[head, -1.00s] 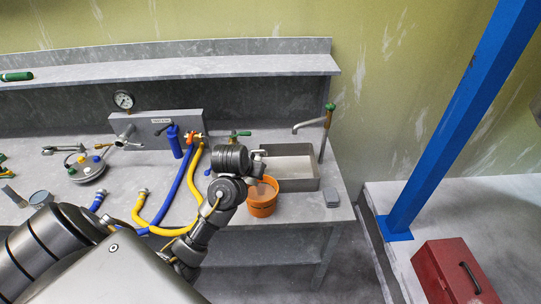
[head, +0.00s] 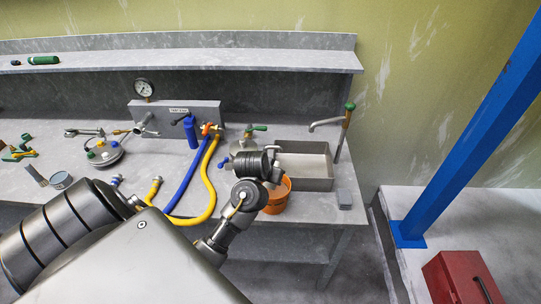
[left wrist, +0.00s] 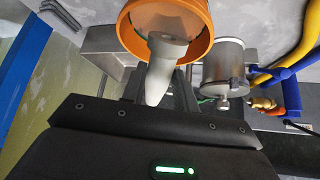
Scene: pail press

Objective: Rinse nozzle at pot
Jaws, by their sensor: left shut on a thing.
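My left gripper (head: 273,168) is at the front edge of the sink, above the orange pail (head: 278,193). In the left wrist view, the same gripper (left wrist: 172,92) is shut on a pale, tapered nozzle-like piece (left wrist: 166,52). That piece overlaps the orange pail's opening (left wrist: 205,40); I cannot tell whether it touches the pail. Beside it is a shiny metal cylinder (left wrist: 224,66) with a small knob; whether it is held or standing is unclear. In the head view my wrist hides the held piece and part of the pail. My right gripper is not in view.
A grey sink (head: 318,183) with a green-handled tap (head: 348,108) lies behind the pail. Blue (head: 183,185) and yellow hoses (head: 209,180) run from the panel (head: 160,112) across the bench. A round metal lid (head: 104,153) lies left. A blue post (head: 470,130) and red toolbox (head: 460,277) stand right.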

